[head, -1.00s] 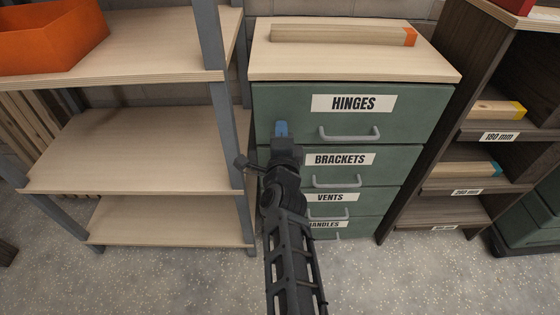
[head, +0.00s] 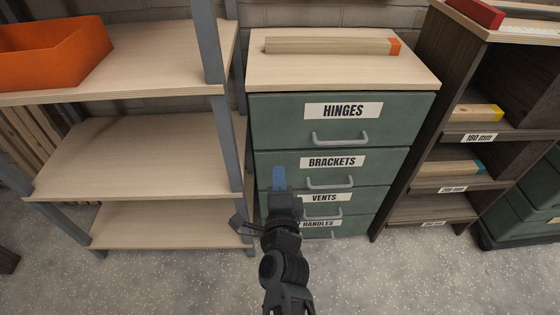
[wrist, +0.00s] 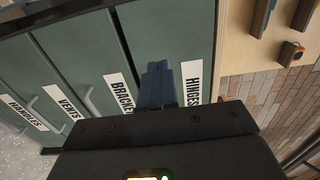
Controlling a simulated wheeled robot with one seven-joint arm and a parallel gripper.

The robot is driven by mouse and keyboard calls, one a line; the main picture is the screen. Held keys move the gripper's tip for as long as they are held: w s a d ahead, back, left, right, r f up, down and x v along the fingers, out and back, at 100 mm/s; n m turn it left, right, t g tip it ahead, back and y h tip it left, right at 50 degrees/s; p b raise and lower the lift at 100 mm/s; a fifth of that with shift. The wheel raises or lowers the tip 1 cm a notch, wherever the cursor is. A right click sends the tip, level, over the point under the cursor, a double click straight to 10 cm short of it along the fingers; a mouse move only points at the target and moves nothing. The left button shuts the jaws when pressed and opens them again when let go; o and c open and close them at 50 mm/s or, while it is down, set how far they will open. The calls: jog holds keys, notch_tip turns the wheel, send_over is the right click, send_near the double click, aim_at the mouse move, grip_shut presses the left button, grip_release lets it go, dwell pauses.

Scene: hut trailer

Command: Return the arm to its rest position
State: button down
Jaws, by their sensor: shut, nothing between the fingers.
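My gripper (head: 279,179) has blue fingertips and is in front of the left part of the green drawer cabinet (head: 263,109) in the head view, over the brackets drawer. In the wrist view the two blue fingers (wrist: 158,84) lie side by side, shut with nothing between them. Behind them are the green drawer fronts, with the labels for hinges, brackets, vents and handles turned sideways. My arm reaches up from the bottom of the head view and hides part of the lowest drawer.
A wooden bar with an orange end (head: 330,46) lies on the cabinet top. Left stands a shelf unit (head: 130,160) with an orange bin (head: 55,52). Right is a dark rack (head: 440,120) holding yellow-ended and teal-ended bars. Speckled floor (head: 400,280) is clear in front.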

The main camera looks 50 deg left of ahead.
jog(key=shift+s+d, duration=0.1)
jog(key=shift+d, duration=0.15)
jog(key=d+f+n+t+h+p, duration=0.2)
jog(key=d+f+h, duration=0.15)
jog(key=d, duration=1.55)
jog(key=s+d+n+h, duration=0.1)
jog(key=s+d, duration=0.2)
jog(key=d, duration=0.3)
jog(key=s+d+t+h+p, duration=0.1)
jog(key=s+d, duration=0.1)
jog(key=d, duration=0.3)
jog(key=s+d+n+h, duration=0.1)
jog(key=s+d, duration=0.2)
jog(key=d, duration=0.3)
jog(key=s+d+r+n+h+p, duration=0.25)
jog(key=s+d+r, duration=0.45)
jog(key=s+d, duration=0.35)
jog(key=s+d+r+n+h, duration=0.1)
jog(key=s+d+r+h, duration=0.3)
jog(key=s+r, duration=0.7)
notch_tip(320, 180, up, 3)
jog(key=d, duration=0.2)
jog(key=shift+d+f+n+h+p, duration=0.15)
jog(key=shift+d+n+h+p, duration=0.15)
jog(key=shift+n+p, duration=0.1)
